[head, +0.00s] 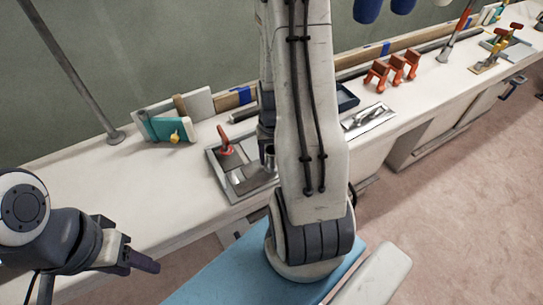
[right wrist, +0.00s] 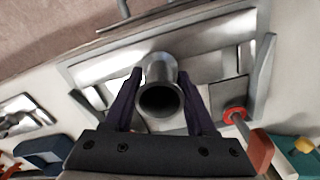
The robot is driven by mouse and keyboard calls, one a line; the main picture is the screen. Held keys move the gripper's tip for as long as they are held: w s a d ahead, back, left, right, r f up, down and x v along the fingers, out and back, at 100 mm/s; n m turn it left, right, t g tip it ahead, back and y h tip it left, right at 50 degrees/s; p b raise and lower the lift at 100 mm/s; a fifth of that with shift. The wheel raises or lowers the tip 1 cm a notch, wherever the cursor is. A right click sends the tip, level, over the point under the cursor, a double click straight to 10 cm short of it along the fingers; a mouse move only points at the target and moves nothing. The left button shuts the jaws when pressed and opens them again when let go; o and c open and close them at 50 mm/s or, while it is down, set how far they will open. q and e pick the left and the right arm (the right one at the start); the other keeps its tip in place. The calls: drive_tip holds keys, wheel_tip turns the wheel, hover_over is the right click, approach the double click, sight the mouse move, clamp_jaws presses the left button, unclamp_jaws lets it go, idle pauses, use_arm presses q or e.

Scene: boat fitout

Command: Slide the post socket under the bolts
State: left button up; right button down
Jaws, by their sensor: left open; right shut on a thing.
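The post socket is a grey metal tube; in the right wrist view (right wrist: 160,72) its round open mouth faces the camera. My right gripper (right wrist: 160,80) is shut on it, with one dark finger on each side. In the head view the socket (head: 268,159) shows just left of my right arm, over a grey metal frame (head: 213,163) on the bench. My arm hides most of that gripper and the frame's right side. I cannot make out the bolts. My left gripper (head: 146,262) is open and empty at the lower left, away from the frame.
A red-handled tool (head: 225,141) stands in the frame's back left corner. A teal block with a yellow knob (head: 168,130) is to its left. A silver tray (head: 366,119) and orange clamps (head: 392,70) lie to the right. The bench's left part is clear.

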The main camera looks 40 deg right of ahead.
drive_tip(key=shift+w+d, duration=0.2)
drive_tip(key=shift+w, duration=0.7)
drive_tip(key=shift+w+d, duration=0.25)
drive_tip(key=shift+w, duration=0.6)
drive_tip(key=shift+w+d, duration=0.2)
drive_tip(key=shift+w, duration=0.7)
drive_tip(key=shift+w+d+p, duration=0.2)
drive_tip(key=shift+w, duration=0.65)
drive_tip(key=shift+w+d+p, duration=0.15)
drive_tip(key=shift+w+d, duration=0.05)
drive_tip(key=shift+w, duration=0.6)
drive_tip(key=shift+w+d+p, duration=0.2)
drive_tip(key=shift+w, duration=0.65)
drive_tip(key=shift+w+r, duration=0.1)
drive_tip(key=shift+c, duration=0.7)
unclamp_jaws()
